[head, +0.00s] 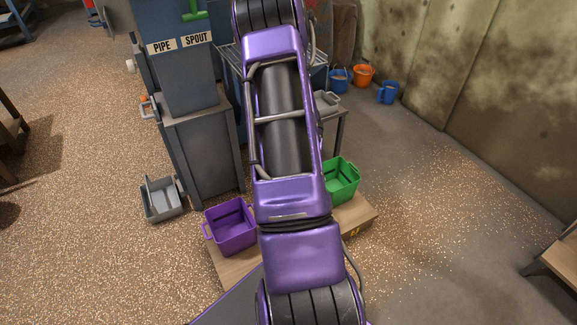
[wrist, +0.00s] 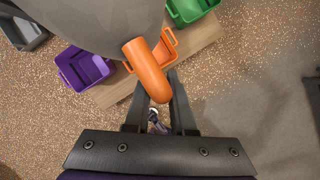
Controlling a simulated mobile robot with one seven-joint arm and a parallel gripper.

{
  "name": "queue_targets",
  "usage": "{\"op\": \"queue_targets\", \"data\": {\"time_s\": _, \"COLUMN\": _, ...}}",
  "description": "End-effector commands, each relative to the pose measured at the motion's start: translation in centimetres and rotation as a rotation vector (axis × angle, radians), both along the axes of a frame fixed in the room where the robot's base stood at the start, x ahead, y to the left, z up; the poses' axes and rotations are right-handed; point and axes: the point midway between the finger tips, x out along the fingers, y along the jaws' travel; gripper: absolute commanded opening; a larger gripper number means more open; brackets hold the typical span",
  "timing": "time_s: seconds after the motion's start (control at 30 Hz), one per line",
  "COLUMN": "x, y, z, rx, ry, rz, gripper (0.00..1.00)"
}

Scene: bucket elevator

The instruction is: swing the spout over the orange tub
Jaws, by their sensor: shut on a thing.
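The orange spout (wrist: 146,68) is a curved pipe in the middle of the wrist view, below a large rounded grey body. My gripper (wrist: 158,108) is shut on the spout's near part, with one dark finger on each side. The orange tub (wrist: 172,42) shows behind the spout, on a wooden bench between the purple tub (wrist: 84,68) and the green tub (wrist: 190,8). The spout covers part of the orange tub in this view. In the head view, my arm hides the spout, my gripper and the orange tub.
In the head view, the purple tub (head: 231,226) and green tub (head: 340,180) stand on the wooden bench (head: 362,214). A grey cabinet (head: 205,150) labelled PIPE and SPOUT stands behind. A grey bin (head: 162,199) is on the floor at left.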

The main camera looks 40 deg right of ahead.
Motion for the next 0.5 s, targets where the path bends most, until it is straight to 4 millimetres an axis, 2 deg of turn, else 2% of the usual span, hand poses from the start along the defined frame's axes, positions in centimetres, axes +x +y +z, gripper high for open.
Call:
{"op": "queue_targets", "data": {"time_s": 0.03, "x": 0.2, "y": -0.7, "z": 0.3, "rx": -0.003, "ry": -0.009, "rz": 0.018, "gripper": 0.00}}
{"op": "queue_targets", "data": {"time_s": 0.2, "x": -0.3, "y": -2.0, "z": 0.3, "rx": -0.002, "ry": -0.007, "rz": 0.050, "gripper": 0.00}}
{"op": "queue_targets", "data": {"time_s": 0.5, "x": -0.6, "y": -2.4, "z": 0.3, "rx": -0.001, "ry": -0.006, "rz": 0.057, "gripper": 0.00}}
